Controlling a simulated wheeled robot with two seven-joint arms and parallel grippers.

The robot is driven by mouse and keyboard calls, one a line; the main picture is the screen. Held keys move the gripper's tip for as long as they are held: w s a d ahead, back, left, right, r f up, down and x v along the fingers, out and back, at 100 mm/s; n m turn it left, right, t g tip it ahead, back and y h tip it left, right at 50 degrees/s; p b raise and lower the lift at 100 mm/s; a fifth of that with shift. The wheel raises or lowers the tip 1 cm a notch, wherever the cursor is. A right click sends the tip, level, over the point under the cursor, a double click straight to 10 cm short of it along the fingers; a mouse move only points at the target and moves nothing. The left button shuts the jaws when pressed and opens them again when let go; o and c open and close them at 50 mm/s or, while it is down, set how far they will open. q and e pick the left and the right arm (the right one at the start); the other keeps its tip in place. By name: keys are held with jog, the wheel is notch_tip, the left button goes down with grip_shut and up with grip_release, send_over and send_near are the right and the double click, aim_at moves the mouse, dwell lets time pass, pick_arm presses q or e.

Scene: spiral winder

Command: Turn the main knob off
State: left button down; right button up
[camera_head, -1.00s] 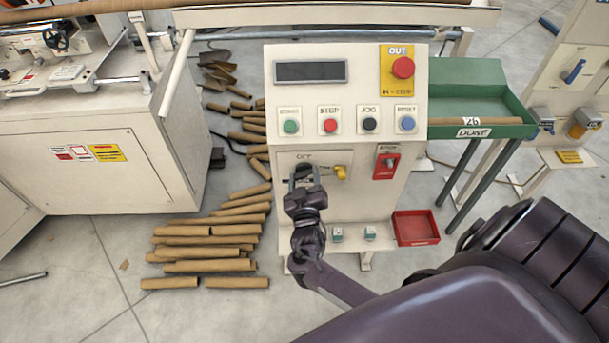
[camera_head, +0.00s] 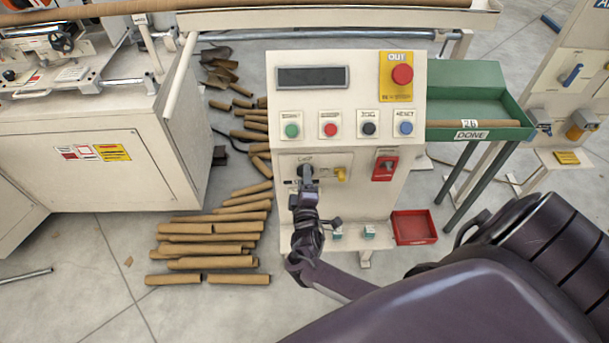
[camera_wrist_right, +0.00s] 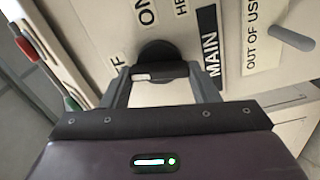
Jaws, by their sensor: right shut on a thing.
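The main knob (camera_wrist_right: 165,66) is black, on the front panel of the white control cabinet (camera_head: 352,215). In the right wrist view its handle lies between my right gripper's two fingers (camera_wrist_right: 160,84), which are shut on it. The white mark on the handle lies at its left end, toward the label ending in "F" (camera_wrist_right: 117,57). The "ON" label (camera_wrist_right: 147,12) is above the knob and the "MAIN" label (camera_wrist_right: 210,48) is to its right. My left gripper is not in view.
Above are several push buttons and a red emergency button (camera_head: 402,74). A grey peg (camera_wrist_right: 291,38) juts out near "OUT OF USE". Cardboard tubes (camera_head: 212,263) lie on the floor at left.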

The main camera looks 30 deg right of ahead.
jog(key=shift+f+n, duration=0.1)
jog(key=shift+n, duration=1.1)
jog(key=o, duration=1)
jog(key=v, duration=0.8)
